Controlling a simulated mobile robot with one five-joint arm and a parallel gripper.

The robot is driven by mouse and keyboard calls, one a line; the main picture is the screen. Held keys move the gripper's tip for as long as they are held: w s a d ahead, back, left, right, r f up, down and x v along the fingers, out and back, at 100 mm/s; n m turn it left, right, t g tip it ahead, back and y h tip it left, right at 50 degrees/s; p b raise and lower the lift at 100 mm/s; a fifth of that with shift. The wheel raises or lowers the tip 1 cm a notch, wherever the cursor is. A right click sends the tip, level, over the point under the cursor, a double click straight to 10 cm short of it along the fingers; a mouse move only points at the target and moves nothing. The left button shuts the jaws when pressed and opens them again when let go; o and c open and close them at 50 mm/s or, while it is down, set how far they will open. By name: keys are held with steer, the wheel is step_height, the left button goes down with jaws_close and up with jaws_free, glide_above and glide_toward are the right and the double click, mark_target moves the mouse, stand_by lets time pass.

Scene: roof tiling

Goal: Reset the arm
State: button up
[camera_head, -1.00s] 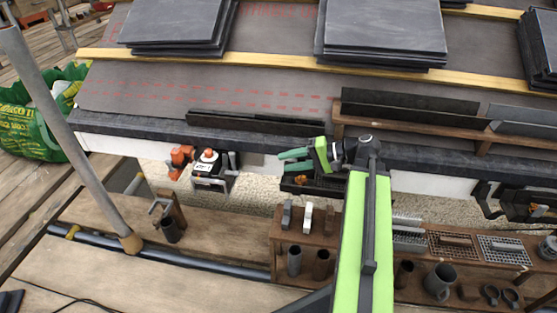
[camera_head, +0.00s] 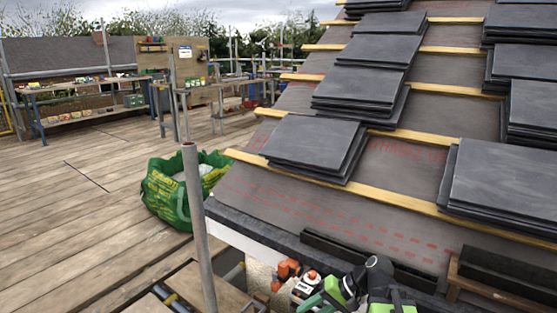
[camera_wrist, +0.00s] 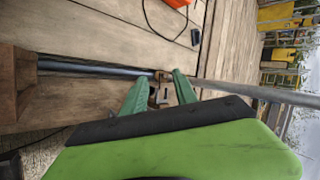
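My arm shows at the bottom right of the head view, folded low in front of the roof's lower edge. My green gripper (camera_head: 316,296) points left there and is partly cut off by the frame. In the wrist view, the two green fingers of my gripper (camera_wrist: 159,78) stand apart. Nothing shows held between them; a small holder on the boards lies behind the gap.
A grey pole (camera_head: 198,230) stands left of my gripper. An orange tool (camera_head: 286,272) is close beside it. Slate stacks (camera_head: 315,143) lie on the roof battens. A green bag (camera_head: 165,195) stands on the deck, with open boards (camera_head: 75,190) to its left.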

steer(key=s+d+f+n+h+p, duration=0.1)
steer(key=s+d+f+h+p, duration=0.15)
steer(key=d+h, duration=0.55)
step_height(320, 180, up, 37)
steer(key=a+p, duration=0.1)
steer(key=p, duration=3.6)
steer(key=shift+w+g+h, duration=0.4)
steer(key=shift+r, duration=0.1)
